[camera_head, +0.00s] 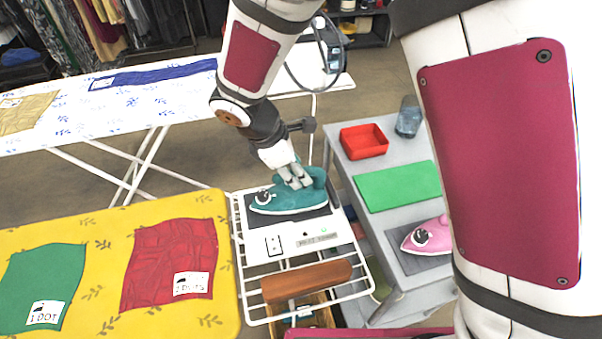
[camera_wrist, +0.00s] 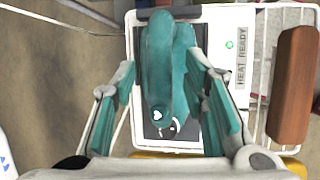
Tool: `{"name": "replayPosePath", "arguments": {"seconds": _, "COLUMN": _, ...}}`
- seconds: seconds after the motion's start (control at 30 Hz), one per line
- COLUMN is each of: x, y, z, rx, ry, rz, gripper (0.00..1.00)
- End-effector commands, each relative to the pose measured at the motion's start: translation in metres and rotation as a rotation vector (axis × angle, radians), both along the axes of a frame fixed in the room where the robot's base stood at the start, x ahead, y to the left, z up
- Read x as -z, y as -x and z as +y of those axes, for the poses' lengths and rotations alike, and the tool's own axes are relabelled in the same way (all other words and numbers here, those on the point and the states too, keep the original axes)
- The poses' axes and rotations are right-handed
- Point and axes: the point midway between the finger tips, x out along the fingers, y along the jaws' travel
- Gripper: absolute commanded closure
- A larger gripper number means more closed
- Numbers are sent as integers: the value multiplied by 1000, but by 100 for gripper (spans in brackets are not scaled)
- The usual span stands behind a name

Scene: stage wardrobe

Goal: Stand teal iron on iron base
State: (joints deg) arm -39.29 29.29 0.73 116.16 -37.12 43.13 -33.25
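The teal iron (camera_head: 290,200) lies flat, sole down, on the dark plate of the white iron base (camera_head: 262,246). In the wrist view the iron (camera_wrist: 158,65) shows from above with its handle running between my fingers. The base's label (camera_wrist: 241,58) reads HEAT READY, with a green light beside it. My gripper (camera_head: 296,182) is down at the iron's handle. In the wrist view my gripper (camera_wrist: 168,105) is open, its teal-padded fingers on either side of the handle with visible gaps. Finger contact with the iron is not seen.
A brown block (camera_head: 306,282) lies on the white wire rack (camera_head: 372,291) in front. The yellow board (camera_head: 98,230) with green and red cloths is at left. A grey cart (camera_head: 383,177) at right holds a red tray (camera_head: 364,141), green mat (camera_head: 397,186) and pink iron (camera_head: 428,237).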

Motion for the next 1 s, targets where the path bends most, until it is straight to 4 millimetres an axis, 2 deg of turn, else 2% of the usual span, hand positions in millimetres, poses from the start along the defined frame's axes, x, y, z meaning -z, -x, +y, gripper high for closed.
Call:
{"name": "replayPosePath", "arguments": {"seconds": 0.1, "x": -25, "y": 5, "z": 10, "rx": -1, "ry": -4, "rz": -4, "gripper": 60}}
{"name": "replayPosePath", "arguments": {"seconds": 0.3, "x": -57, "y": 14, "z": 21, "rx": 0, "ry": -3, "rz": -3, "gripper": 60}}
{"name": "replayPosePath", "arguments": {"seconds": 0.5, "x": -72, "y": 18, "z": 27, "rx": -2, "ry": -1, "rz": -1, "gripper": 60}}
{"name": "replayPosePath", "arguments": {"seconds": 0.7, "x": -75, "y": 19, "z": 27, "rx": 2, "ry": 0, "rz": -1, "gripper": 60}}
{"name": "replayPosePath", "arguments": {"seconds": 0.87, "x": -90, "y": 20, "z": 9, "rx": 81, "ry": -32, "rz": -21, "gripper": 60}}
{"name": "replayPosePath", "arguments": {"seconds": 1.0, "x": -122, "y": 27, "z": -32, "rx": 260, "ry": -103, "rz": -64, "gripper": 60}}
